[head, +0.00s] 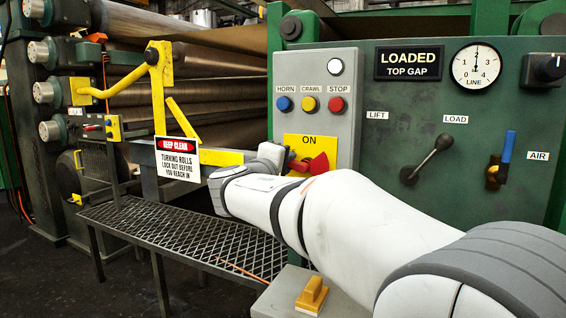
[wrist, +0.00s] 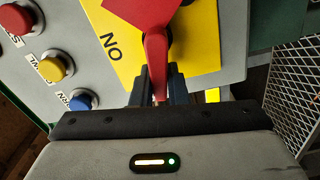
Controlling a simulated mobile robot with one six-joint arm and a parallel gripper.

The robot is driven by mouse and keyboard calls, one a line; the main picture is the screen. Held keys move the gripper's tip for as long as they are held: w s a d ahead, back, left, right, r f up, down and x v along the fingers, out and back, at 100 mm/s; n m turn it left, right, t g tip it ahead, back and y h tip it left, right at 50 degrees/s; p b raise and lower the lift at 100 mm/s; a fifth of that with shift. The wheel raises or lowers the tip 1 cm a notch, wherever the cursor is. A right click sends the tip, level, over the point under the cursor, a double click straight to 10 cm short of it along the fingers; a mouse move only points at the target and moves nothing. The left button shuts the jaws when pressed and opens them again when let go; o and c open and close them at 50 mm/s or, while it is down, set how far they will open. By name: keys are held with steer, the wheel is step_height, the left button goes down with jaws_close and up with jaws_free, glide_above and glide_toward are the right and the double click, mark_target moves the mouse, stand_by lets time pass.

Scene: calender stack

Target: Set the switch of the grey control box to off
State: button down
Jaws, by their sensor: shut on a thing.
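The grey control box (head: 344,115) stands at centre in the head view and tilted in the wrist view (wrist: 110,28). Its red rotary switch (head: 318,163) sits on a yellow plate (head: 309,144) marked ON at the top. In the head view the switch handle points left, towards my gripper, not up at the ON mark. No OFF mark shows; my arm hides the lower plate. In the wrist view the red handle (wrist: 155,52) runs down between the two dark fingers. My gripper (wrist: 159,88) is shut on this handle.
Blue, yellow and red buttons (head: 310,104) sit above the plate. A green panel (head: 400,140) with levers adjoins the box at right. A keep-clear sign (head: 177,160), yellow bars and a mesh platform (head: 190,232) are at left, before large rolls.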

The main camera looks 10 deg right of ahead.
steer(key=shift+f+n, duration=0.35)
steer(key=shift+n, duration=0.65)
steer(key=shift+d, duration=0.1)
steer(key=c, duration=1.7)
jaws_free()
steer(key=shift+w+d, duration=0.1)
steer(key=shift+o, duration=1.3)
steer(key=shift+a, duration=0.2)
steer(key=p+v, duration=0.1)
steer(key=v, duration=0.6)
steer(key=shift+s, duration=0.35)
